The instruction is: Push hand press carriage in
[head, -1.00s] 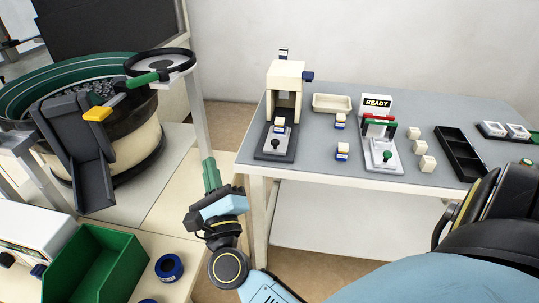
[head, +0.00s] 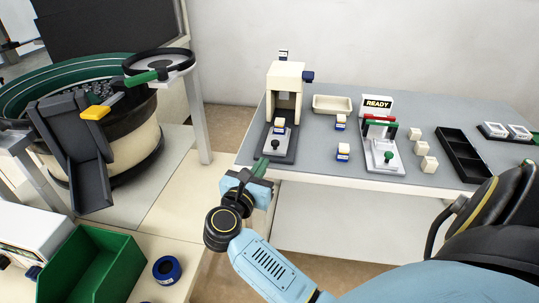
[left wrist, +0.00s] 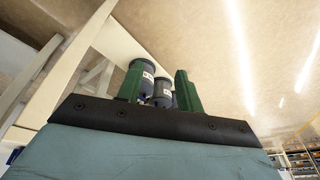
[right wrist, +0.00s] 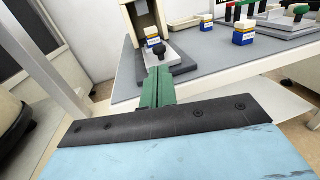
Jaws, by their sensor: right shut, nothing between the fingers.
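The hand press (head: 287,80) is a beige upright frame on a dark base at the table's left end. Its carriage (head: 276,148) sticks out in front, with a black knob (head: 275,144) and a white-and-blue part (head: 279,125) on it. The knob (right wrist: 176,58) and carriage also show in the right wrist view. My right gripper (head: 260,168) is shut and empty, just in front of the carriage, its green fingers (right wrist: 158,88) pointing toward it. I cannot tell whether they touch. My left gripper (left wrist: 157,88) shows only in its wrist view, fingers apart, with dark cylinders beyond.
On the grey table (head: 330,170) stand a beige tray (head: 332,104), loose white-and-blue parts (head: 343,152), a READY sign (head: 377,104), a fixture with a green knob (head: 388,156) and a black tray (head: 462,155). A green bin (head: 95,265) and bowl feeder (head: 130,130) are left.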

